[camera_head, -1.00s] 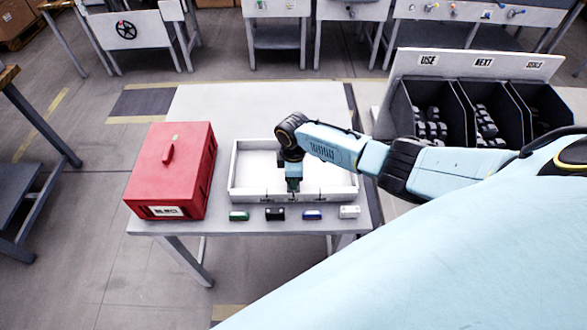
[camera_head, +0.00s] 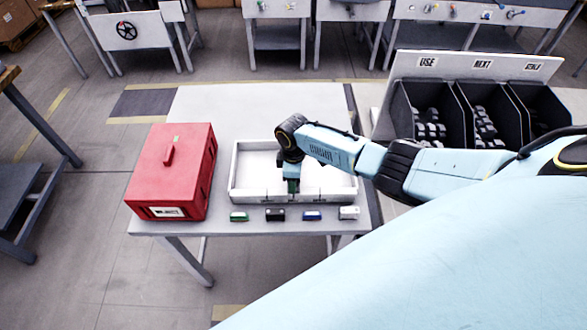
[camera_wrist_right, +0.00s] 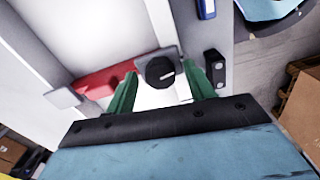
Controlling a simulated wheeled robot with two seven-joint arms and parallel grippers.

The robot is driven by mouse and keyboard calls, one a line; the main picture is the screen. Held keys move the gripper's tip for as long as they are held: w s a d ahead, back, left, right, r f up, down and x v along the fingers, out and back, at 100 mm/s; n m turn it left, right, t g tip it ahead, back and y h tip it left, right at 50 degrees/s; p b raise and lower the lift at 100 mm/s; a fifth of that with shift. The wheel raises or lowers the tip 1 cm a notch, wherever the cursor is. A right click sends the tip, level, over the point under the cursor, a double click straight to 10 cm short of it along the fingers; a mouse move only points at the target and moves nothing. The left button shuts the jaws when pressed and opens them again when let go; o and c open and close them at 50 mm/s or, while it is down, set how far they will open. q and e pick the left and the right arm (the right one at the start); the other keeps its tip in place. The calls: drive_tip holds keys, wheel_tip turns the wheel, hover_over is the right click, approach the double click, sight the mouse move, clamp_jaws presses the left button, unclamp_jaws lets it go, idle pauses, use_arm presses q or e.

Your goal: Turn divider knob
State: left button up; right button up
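The knob (camera_wrist_right: 160,71) is black and round with a white mark, on a grey plate (camera_wrist_right: 170,54) in the right wrist view. A red bar (camera_wrist_right: 102,80) runs left from it to another grey plate. My right gripper (camera_wrist_right: 162,90) is open, with its green fingers on either side of the knob and visible gaps between. In the head view my right gripper (camera_head: 292,187) points down at the front part of the white tray (camera_head: 234,184). The knob is hidden there. My left gripper is not in view.
A red toolbox (camera_head: 168,185) stands left of the tray. Small green (camera_head: 239,216), black (camera_head: 275,214), blue (camera_head: 312,215) and white (camera_head: 349,212) blocks lie along the table's front edge. Dark bins (camera_head: 434,98) stand at right. The table behind the tray is clear.

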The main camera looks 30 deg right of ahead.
drive_tip(key=shift+r, duration=0.55)
wheel_tip(320, 180, up, 12)
drive_tip(key=p, duration=0.1)
drive_tip(key=shift+r, duration=0.15)
idle(0.3)
